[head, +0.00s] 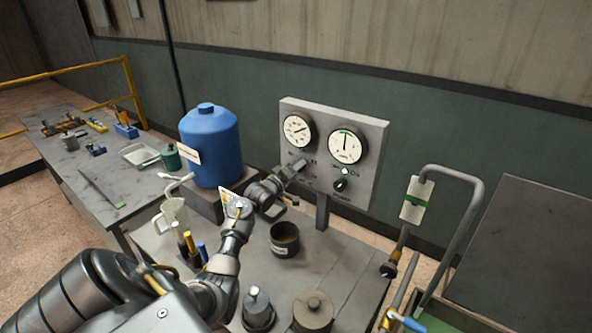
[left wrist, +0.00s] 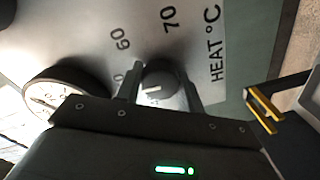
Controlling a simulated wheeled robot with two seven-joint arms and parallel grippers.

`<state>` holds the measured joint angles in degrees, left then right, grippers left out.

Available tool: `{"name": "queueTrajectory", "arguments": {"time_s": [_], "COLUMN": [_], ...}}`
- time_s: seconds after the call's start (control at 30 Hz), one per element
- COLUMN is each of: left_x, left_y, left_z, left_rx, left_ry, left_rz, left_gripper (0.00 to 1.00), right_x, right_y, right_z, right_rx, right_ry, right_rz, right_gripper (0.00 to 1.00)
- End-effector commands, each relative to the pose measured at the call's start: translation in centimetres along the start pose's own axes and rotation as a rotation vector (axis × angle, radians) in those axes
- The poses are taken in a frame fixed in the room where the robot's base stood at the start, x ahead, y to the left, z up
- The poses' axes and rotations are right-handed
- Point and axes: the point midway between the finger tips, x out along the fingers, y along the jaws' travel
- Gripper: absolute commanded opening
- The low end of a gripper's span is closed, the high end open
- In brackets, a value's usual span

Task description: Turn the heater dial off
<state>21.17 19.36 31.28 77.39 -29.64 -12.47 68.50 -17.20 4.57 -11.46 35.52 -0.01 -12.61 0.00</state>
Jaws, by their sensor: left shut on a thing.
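A grey control panel (head: 363,178) stands at the back of the bench. In the head view a dark knob (head: 341,184) sits at its lower right, under a small white lamp marked "On". My left gripper (head: 299,164) reaches the panel's lower left, below the left gauge. In the left wrist view its two fingers (left wrist: 162,92) are shut on a dark round dial (left wrist: 160,75) with a white mark. Printing beside this dial reads "HEAT °C", "60" and "70". The fingers hide part of the dial, and the arm hides it in the head view.
Two round gauges, left (head: 297,130) and right (head: 346,146), top the panel. A blue tank (head: 212,146) stands left of my arm. A dark open pot (head: 285,241), a lidded brown pot (head: 313,311) and a jug (head: 174,218) stand on the bench. A bent grey pipe (head: 470,220) rises at right.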

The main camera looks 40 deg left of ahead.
Motion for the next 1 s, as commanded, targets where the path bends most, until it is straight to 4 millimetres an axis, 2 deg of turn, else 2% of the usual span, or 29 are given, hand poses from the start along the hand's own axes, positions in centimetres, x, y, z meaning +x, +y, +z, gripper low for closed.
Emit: {"name": "queueTrajectory", "arguments": {"time_s": [1.0], "left_x": [0.01], "left_y": [-0.12], "left_z": [-0.03], "left_rx": [-0.968], "left_ry": [-0.022], "left_rz": [-0.002], "left_gripper": [0.15], "right_x": [0.0], "right_y": [-0.01], "right_z": [-0.02], "right_rx": [0.0], "right_ry": [0.0], "right_rz": [0.0], "right_gripper": [0.36]}}
